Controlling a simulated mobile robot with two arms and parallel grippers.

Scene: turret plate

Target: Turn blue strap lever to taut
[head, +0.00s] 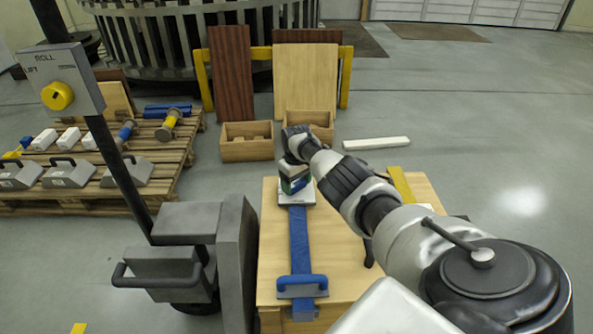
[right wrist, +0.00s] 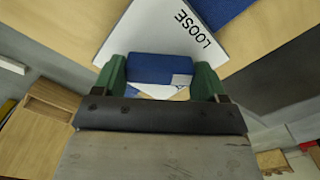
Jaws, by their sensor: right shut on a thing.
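The blue strap (head: 299,240) lies along the wooden table (head: 345,255) from the near edge to a white plate (head: 296,195) at its far end. The plate also shows in the right wrist view (right wrist: 150,32), with the word LOOSE on it. My right gripper (head: 293,181) is over this plate. In the right wrist view its green fingers (right wrist: 163,75) are shut on the blue lever (right wrist: 160,68), one on each side. My left gripper is not in view.
A post with a yellow-knobbed ROLL box (head: 73,82) stands at the left. A pallet (head: 170,165) holds grey handled weights and rollers. Wooden boxes (head: 247,150) and a white bar (head: 375,143) lie beyond the table. Floor at the right is clear.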

